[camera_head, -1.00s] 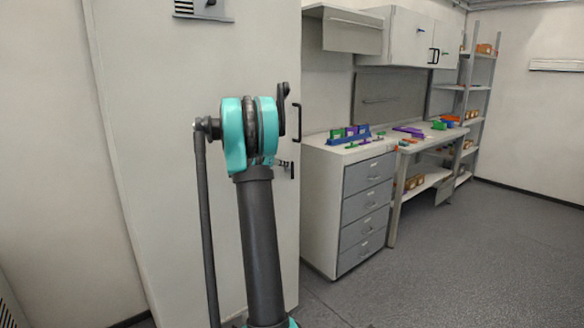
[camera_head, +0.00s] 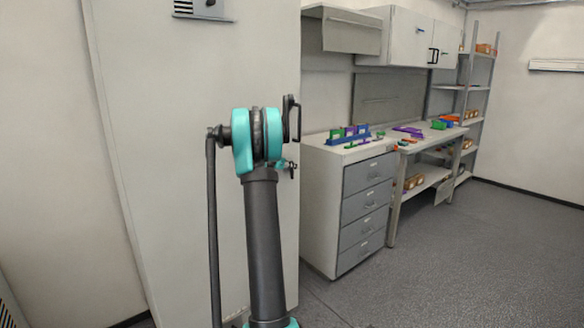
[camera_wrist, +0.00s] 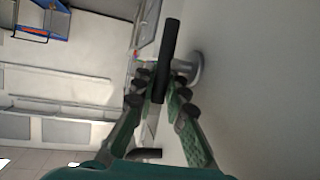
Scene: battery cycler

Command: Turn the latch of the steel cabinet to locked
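The steel cabinet (camera_head: 150,180) is tall and pale and fills the left of the head view. Its dark latch (camera_head: 292,170) is small at the right edge of the door, partly behind my arm. In the wrist view the latch is a black lever (camera_wrist: 170,50) on a round silver base (camera_wrist: 193,68), tilted slightly from the picture's vertical. My gripper (camera_wrist: 160,85) has its green-sided fingers on either side of the lever's lower part. The fingertips are very close to it; whether they touch or grip it is unclear. My arm mostly hides the gripper in the head view.
A drawer unit (camera_head: 325,210) and a workbench (camera_head: 425,145) with coloured parts stand to the right. The floor (camera_head: 450,260) in front is clear.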

